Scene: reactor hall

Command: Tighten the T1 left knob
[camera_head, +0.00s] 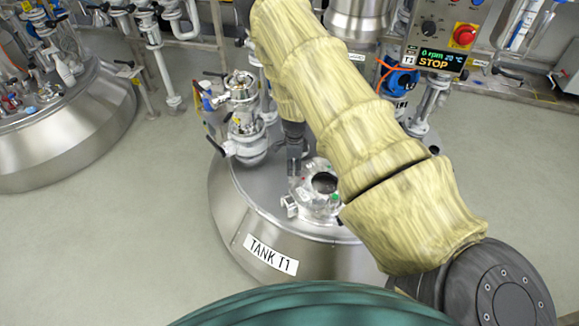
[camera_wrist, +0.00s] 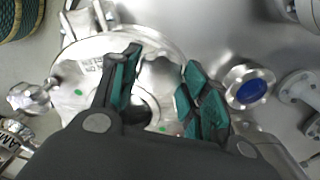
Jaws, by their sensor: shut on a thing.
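The round silver hatch (camera_head: 318,205) with green dots sits on top of tank T1 (camera_head: 240,215), and its lid (camera_wrist: 65,100) fills the left and middle of the wrist view. My gripper (camera_wrist: 162,62) has dark fingers with green pads, and a silver knob (camera_wrist: 158,76) shows between them. The fingers are shut on this knob and partly hide it. I cannot tell for sure whether it is the left knob. Another silver knob (camera_wrist: 28,96) stands free at the lid's left edge. In the head view my gripper (camera_head: 296,165) is small, at the hatch's upper left side.
A valve and pipe assembly (camera_head: 246,130) stands on the tank just left of my gripper. A blue-capped port (camera_wrist: 249,88) is close to the right finger. A control box (camera_head: 445,35) reads STOP. Another tank (camera_head: 65,130) stands at left. The floor between the tanks is clear.

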